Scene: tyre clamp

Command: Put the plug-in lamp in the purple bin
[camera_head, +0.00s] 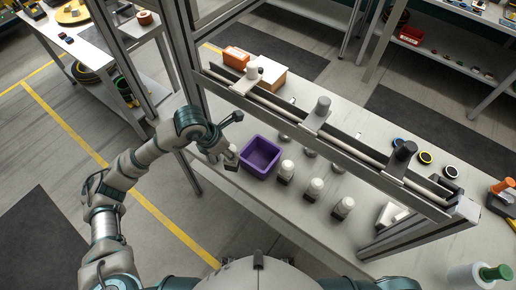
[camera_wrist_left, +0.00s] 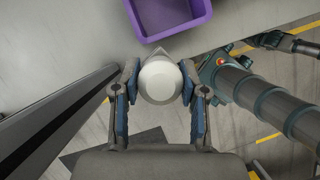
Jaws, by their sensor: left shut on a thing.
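The purple bin (camera_head: 261,156) stands on the grey workbench, near its left end; it also shows at the top of the left wrist view (camera_wrist_left: 168,14). My left gripper (camera_head: 229,157) is just left of the bin in the head view. In the left wrist view my left gripper (camera_wrist_left: 158,84) is shut on a white round-topped lamp (camera_wrist_left: 160,80), with a blue-padded finger on each side. The lamp is beside the bin, outside its rim. Several similar white lamps with dark bases (camera_head: 286,170) stand on the bench right of the bin. My right gripper is not in view.
A metal frame with a rail and clamps (camera_head: 316,116) spans the bench behind the bin. An orange box (camera_head: 236,58) and a cream box (camera_head: 266,78) sit behind it. The bench's front edge is close to the lamps.

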